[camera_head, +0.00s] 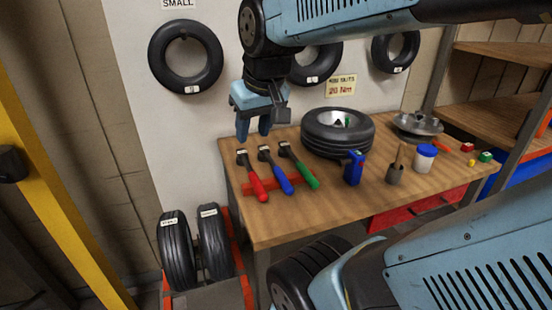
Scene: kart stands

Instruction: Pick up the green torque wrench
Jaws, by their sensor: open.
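The green torque wrench (304,174) lies on the wooden table (290,222), the rightmost of three wrenches side by side, with its dark head toward the back and its green handle toward the front. The blue wrench (279,178) is just left of it, and the red wrench (255,183) is at the far left. My gripper (253,136) points down, open and empty, above the table's back left edge. It is behind and left of the green wrench, apart from it. The gap between its fingers shows.
A wheel with a tyre (338,140) lies right of the green wrench. A blue tool (353,168), a brush in a dark pot (396,170) and a white jar with a blue lid (425,158) stand further right. The table's front left is clear. Tyres (184,60) hang behind.

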